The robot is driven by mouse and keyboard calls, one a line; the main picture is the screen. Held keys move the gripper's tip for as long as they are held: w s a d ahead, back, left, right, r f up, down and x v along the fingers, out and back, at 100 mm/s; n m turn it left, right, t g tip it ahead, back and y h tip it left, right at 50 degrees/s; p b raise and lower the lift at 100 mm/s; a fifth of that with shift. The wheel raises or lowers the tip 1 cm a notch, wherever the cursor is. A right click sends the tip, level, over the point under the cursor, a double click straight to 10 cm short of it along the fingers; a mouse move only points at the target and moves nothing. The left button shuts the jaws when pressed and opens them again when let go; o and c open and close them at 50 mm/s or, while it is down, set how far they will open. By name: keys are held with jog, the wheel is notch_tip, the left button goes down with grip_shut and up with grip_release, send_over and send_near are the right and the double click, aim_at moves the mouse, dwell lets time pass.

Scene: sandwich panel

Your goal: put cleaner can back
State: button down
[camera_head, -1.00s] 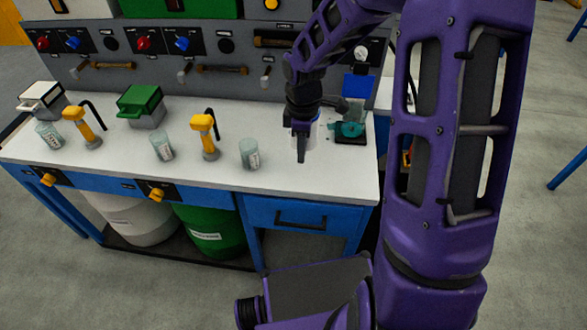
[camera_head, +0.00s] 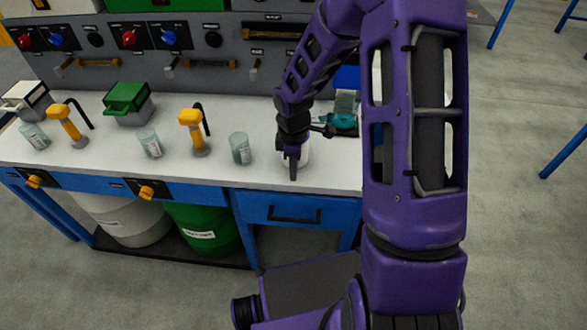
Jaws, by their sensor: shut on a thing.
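My gripper (camera_head: 293,168) is low over the right part of the white worktop, right of a labelled translucent cup. It is shut on a whitish can (camera_head: 304,153), which shows only as a pale edge to the right of the fingers. My gripper and wrist hide most of the can. I cannot tell whether its base touches the worktop.
Translucent cups (camera_head: 240,148) (camera_head: 150,142) stand near yellow taps (camera_head: 192,130) (camera_head: 66,124). A green-lidded box (camera_head: 128,103) is farther back. A teal item (camera_head: 343,121) lies right of my gripper. The worktop's front edge (camera_head: 262,183) is close, with a blue drawer (camera_head: 290,212) below.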

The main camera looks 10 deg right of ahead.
jog(key=shift+f, duration=0.1)
jog(key=c, duration=1.3)
grip_release()
jog(key=shift+f, duration=0.1)
jog(key=shift+c, duration=0.2)
jog(key=o, duration=0.5)
jog(key=shift+c, duration=0.2)
notch_tip(320, 180, up, 12)
jog(key=shift+r+p, duration=0.25)
jog(key=shift+p, duration=1)
jog(key=shift+w, duration=0.1)
